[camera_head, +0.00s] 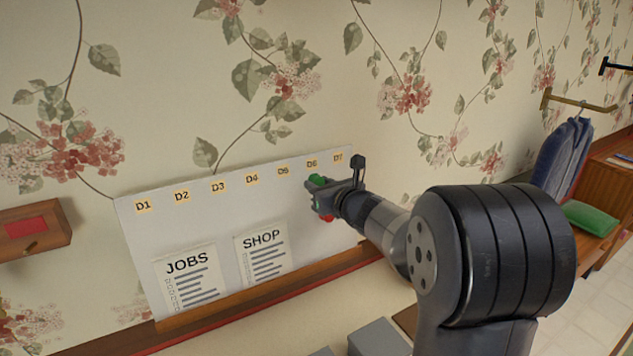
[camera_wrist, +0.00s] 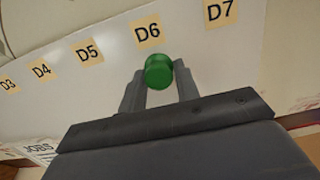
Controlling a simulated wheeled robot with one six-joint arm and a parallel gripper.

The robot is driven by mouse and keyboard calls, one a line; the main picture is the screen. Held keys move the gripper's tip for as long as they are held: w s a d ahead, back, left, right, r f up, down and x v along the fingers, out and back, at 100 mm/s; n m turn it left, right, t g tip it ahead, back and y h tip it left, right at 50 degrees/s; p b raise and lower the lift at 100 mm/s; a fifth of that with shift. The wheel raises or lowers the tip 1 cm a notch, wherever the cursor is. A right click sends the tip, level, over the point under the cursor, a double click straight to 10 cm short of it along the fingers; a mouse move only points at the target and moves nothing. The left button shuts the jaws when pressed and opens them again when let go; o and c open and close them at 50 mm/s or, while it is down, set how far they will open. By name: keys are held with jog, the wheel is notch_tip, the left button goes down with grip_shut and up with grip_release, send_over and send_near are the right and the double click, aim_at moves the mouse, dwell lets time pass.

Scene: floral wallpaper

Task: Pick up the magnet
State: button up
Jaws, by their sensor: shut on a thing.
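A green round magnet (camera_wrist: 158,72) sits between the two fingers of my gripper (camera_wrist: 160,84) in the wrist view, just below the D6 label. In the head view the green magnet (camera_head: 318,181) shows at the tip of my gripper (camera_head: 316,196), in front of the right part of the whiteboard (camera_head: 220,215). My gripper is shut on the green magnet. I cannot tell whether the magnet touches the board. A red thing (camera_head: 327,218) shows just below my gripper in the head view, mostly hidden by it.
The board carries labels D1 to D7 and two sheets, JOBS (camera_head: 190,280) and SHOP (camera_head: 262,254). A wooden ledge (camera_head: 220,310) runs below it. A wooden box (camera_head: 35,230) is on the wall at left. A green cushion (camera_head: 590,218) and hanging blue garment (camera_head: 563,152) are at right.

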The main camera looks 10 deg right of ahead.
jog(key=c, duration=0.3)
